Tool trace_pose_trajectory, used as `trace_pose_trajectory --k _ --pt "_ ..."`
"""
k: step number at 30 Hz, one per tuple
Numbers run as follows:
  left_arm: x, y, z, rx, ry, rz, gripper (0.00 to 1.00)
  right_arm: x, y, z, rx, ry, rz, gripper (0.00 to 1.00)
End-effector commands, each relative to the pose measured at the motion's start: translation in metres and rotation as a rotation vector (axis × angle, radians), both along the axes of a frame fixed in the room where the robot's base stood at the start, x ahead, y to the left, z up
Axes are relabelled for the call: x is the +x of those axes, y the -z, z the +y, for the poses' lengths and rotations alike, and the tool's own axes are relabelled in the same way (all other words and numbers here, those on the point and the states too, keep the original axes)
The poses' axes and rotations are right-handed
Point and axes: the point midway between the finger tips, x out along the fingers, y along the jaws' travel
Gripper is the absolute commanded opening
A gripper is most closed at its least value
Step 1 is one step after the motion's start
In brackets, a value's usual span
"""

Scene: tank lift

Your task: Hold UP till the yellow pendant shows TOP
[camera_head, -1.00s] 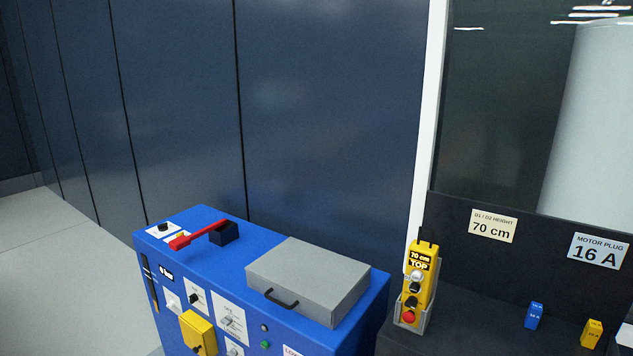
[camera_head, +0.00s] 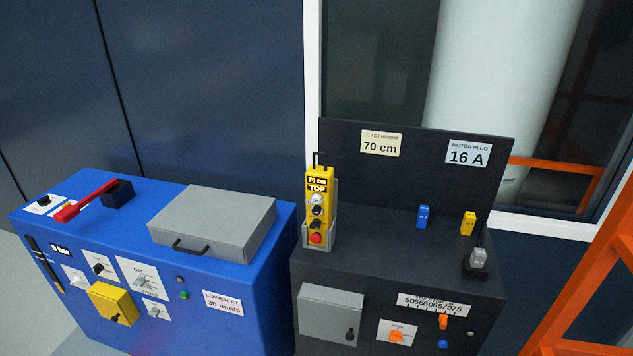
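The yellow pendant (camera_head: 318,210) stands upright in a grey holder (camera_head: 333,222) on top of the dark cabinet. Its small display reads "70 cm" with "TOP" beneath it. Below the display are a white button, dark controls and a red button at the bottom. I cannot read the marks on the buttons. Nothing touches the pendant. Neither of my grippers is in the view.
A blue cabinet (camera_head: 120,290) at left carries a red lever (camera_head: 86,201) and a grey lidded box (camera_head: 212,218). Blue (camera_head: 424,216), yellow (camera_head: 468,223) and grey (camera_head: 478,258) plugs stand on the dark cabinet (camera_head: 275,310). An orange frame (camera_head: 580,300) stands at right.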

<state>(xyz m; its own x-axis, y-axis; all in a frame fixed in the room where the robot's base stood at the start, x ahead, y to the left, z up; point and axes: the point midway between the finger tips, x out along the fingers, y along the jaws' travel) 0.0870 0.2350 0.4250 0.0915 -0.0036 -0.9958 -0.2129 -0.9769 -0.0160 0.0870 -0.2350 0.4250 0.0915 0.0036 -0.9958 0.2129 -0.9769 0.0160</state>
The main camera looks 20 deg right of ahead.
Motion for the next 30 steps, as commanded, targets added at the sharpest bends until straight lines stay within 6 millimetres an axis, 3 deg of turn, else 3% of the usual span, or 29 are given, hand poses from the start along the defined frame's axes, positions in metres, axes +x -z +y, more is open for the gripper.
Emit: trace_pose_trajectory --k 3,16,30 --pt "0.0 0.0 0.0 0.0 0.0 0.0 0.29 0.0 0.0 0.0002 0.0 0.0 0.0 0.0" --pt "0.0 0.0 -0.0001 0.0 0.0 0.0 0.01 -0.0001 -0.0001 0.0003 0.0 0.0 0.0 0.0" --pt "0.0 0.0 -0.0001 0.0 0.0 0.0 0.0 -0.0001 -0.0001 0.0003 0.0 0.0 0.0 0.0"
